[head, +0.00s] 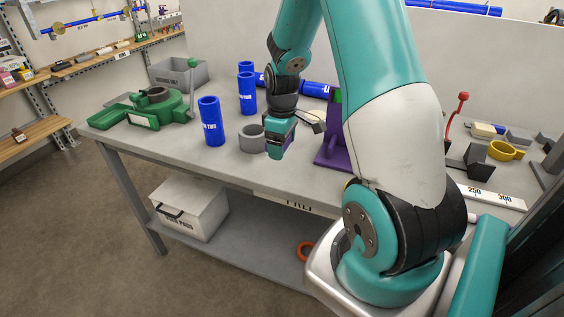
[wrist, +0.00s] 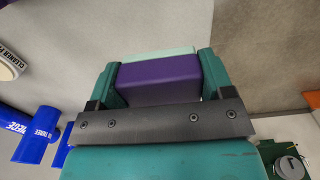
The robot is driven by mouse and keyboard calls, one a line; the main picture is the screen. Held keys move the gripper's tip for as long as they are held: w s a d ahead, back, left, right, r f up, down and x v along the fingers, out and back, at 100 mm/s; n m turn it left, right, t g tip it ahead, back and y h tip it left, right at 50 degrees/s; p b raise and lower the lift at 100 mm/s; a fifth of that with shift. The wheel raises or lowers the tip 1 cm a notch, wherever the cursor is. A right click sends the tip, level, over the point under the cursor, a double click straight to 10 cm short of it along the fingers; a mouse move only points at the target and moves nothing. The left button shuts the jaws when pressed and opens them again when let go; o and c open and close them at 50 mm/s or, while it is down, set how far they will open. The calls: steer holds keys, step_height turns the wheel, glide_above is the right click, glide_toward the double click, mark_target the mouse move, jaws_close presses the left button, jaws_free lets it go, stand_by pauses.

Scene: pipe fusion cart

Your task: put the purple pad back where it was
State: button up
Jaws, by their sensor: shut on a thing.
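My gripper (head: 275,148) is shut on the purple pad (wrist: 160,79), which sits between the two teal fingers in the wrist view. The pad is a purple block with a pale green strip along its far edge. In the head view only a small dark purple bit of it shows between the fingers, just right of the grey ring. My gripper points down over the front part of the bench (head: 190,150). I cannot tell how high the pad is above the bench top.
A purple bracket (head: 332,150) stands right of my gripper, partly behind my arm. A grey ring (head: 252,138), blue pipe pieces (head: 211,121) and a green clamp (head: 150,108) stand to the left. A yellow ring (head: 506,151) and dark blocks lie far right. The front left bench top is clear.

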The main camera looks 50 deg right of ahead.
mark_target(282, 171)
step_height(282, 171, down, 7)
steer(key=shift+r, duration=0.15)
stand_by(0.4)
steer(key=o, duration=0.8)
steer(key=shift+o, duration=0.2)
step_height(282, 171, up, 12)
steer(key=shift+a+r+b, duration=0.1)
steer(key=shift+b, duration=0.5)
steer(key=s+a+r+n+t+y, duration=0.15)
steer(key=a+r, duration=0.25)
steer(key=a, duration=0.6)
steer(key=s+a+r+g+y, duration=0.1)
steer(key=s+a+r, duration=0.15)
steer(key=a, duration=0.75)
steer(key=s+a+r+n+y, duration=0.1)
steer(key=s+a+r, duration=0.3)
steer(key=s+a, duration=0.8)
steer(key=shift+s+a+r+n+y, duration=0.2)
steer(key=shift+s+n+y, duration=0.15)
steer(key=shift+s, duration=0.2)
